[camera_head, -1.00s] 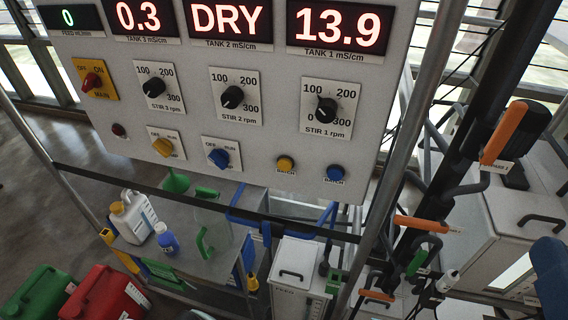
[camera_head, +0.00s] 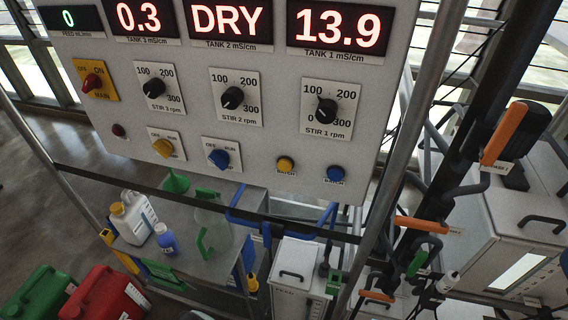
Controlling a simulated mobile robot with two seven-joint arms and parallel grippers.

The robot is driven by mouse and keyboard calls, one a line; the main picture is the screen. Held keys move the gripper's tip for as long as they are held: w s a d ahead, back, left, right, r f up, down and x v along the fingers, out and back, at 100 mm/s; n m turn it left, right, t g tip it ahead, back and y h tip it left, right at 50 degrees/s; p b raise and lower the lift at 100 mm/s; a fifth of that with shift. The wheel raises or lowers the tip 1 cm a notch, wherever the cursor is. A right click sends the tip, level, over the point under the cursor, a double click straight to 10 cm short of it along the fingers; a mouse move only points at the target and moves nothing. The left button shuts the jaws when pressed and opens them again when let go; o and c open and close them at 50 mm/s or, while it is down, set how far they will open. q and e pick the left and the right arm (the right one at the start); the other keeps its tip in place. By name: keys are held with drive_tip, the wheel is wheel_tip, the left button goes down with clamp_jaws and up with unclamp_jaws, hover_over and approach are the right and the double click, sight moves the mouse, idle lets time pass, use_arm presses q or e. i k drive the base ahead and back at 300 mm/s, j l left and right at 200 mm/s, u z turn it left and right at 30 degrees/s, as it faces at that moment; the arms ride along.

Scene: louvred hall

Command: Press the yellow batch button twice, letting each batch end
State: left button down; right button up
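The yellow batch button (camera_head: 285,164) is a small round button low on the white control panel (camera_head: 190,110). The blue batch button (camera_head: 335,173) is to its right. The displays above read 0 for feed, 0.3 for tank 3, DRY for tank 2 and 13.9 for tank 1. A small dark red lamp (camera_head: 118,130) on the left of the panel looks unlit. Nothing touches or covers the yellow button. Neither of my grippers shows in this view.
Stirrer knobs, a red main switch (camera_head: 91,81), a yellow switch (camera_head: 162,147) and a blue switch (camera_head: 218,158) share the panel. A steel post (camera_head: 400,130) stands at its right edge. Orange-handled levers (camera_head: 502,132) are further right. Bottles and jerrycans stand below.

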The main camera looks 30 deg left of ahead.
sight(283, 164)
drive_tip(key=k+j+u, duration=0.1)
drive_tip(key=u, duration=1.1)
